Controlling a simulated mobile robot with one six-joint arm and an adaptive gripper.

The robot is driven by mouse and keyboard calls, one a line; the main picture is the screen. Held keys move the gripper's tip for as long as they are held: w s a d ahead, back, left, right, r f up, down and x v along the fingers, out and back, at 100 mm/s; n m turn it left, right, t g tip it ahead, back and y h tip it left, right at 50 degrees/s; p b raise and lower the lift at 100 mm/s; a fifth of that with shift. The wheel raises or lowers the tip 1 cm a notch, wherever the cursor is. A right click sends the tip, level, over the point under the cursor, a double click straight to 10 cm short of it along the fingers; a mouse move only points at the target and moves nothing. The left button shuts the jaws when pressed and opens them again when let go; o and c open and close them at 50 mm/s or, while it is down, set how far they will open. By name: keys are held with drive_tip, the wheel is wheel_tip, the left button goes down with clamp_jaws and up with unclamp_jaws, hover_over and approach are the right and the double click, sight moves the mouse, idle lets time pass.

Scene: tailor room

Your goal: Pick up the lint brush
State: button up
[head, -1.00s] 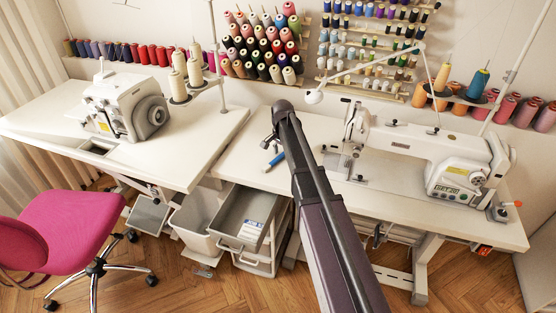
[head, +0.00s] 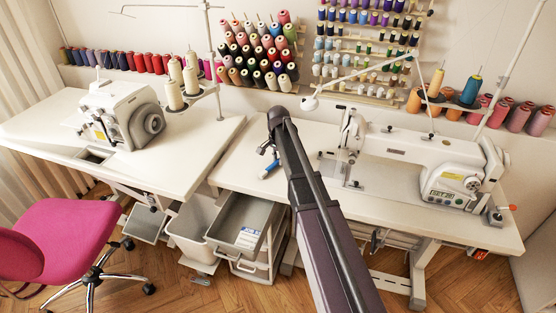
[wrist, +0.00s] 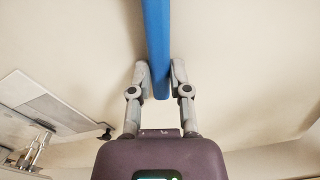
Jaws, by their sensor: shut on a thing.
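The lint brush (head: 270,169) shows as a blue bar near the front edge of the white sewing table (head: 232,170), left of the sewing machine. In the wrist view its blue length (wrist: 157,45) runs from the top edge down between my fingers. My gripper (head: 266,149) is partly behind my arm in the head view. In the wrist view my gripper (wrist: 160,78) is shut on the brush, one grey finger on each side. I cannot tell whether the brush touches the table. Its head is not clear.
The sewing machine (head: 425,150) stands to the right, and a second machine (head: 120,115) is on the left table. An open drawer unit (head: 248,220) stands below the front edge. Thread racks are behind. The tabletop around the brush is mostly clear.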

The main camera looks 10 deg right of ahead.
drive_tip(key=shift+r+p, duration=1.25)
drive_tip(key=shift+r, duration=0.2)
drive_tip(key=shift+s+r, duration=0.2)
drive_tip(key=shift+r, duration=0.05)
drive_tip(key=s, duration=0.5)
drive_tip(key=s+p, duration=0.1)
drive_tip(key=s, duration=0.4)
drive_tip(key=s+r, duration=0.1)
drive_tip(key=s, duration=0.4)
drive_tip(key=shift+s+a, duration=0.15)
drive_tip(key=shift+s, duration=0.15)
